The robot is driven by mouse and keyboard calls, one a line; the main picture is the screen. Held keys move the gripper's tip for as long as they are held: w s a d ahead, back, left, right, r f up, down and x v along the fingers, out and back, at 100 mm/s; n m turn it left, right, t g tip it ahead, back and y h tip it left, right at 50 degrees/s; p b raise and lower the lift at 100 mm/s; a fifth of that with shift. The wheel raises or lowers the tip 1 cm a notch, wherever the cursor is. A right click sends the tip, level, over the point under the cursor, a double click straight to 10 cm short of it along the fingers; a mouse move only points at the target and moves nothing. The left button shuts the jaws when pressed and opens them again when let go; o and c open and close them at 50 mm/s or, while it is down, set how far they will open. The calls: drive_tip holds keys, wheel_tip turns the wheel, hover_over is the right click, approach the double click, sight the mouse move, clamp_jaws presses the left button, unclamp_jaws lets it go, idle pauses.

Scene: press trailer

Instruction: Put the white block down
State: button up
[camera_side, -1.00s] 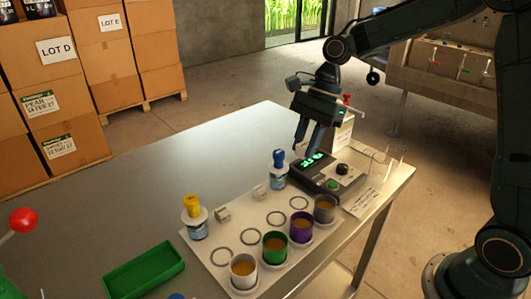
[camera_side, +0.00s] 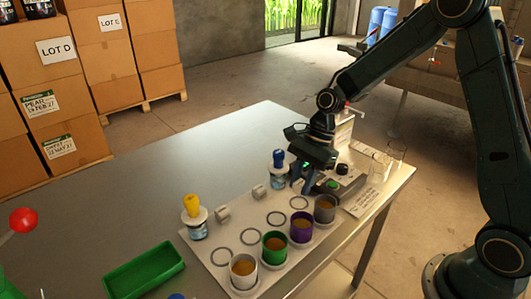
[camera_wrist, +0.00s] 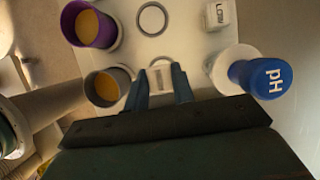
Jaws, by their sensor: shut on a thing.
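My gripper (camera_side: 302,188) is low over the far end of the white mat (camera_side: 215,256), beside the grey cup (camera_side: 324,209). In the wrist view its two blue fingers (camera_wrist: 163,88) are closed on a small white block (camera_wrist: 161,79). A printed ring (camera_wrist: 160,61) on the mat shows partly behind the block. I cannot tell whether the block touches the mat. In the side view the fingers mostly hide the held block. Two other white blocks, one near (camera_side: 222,214) and one far (camera_side: 258,191), stand on the mat; the far one reads LOW in the wrist view.
A blue-topped pH bottle (camera_side: 279,168) stands close left of the gripper, and a yellow-topped bottle (camera_side: 194,217) nearer. Purple (camera_side: 301,228), green (camera_side: 275,247) and white (camera_side: 243,271) cups hold orange liquid. A meter (camera_side: 342,182) sits behind. A green tray (camera_side: 145,268) is at front left.

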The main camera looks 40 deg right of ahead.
drive_tip(key=shift+f, duration=1.75)
drive_tip(key=shift+f, duration=0.15)
drive_tip(key=o, duration=1)
drive_tip(key=shift+c, duration=0.2)
drive_tip(key=v, duration=1.2)
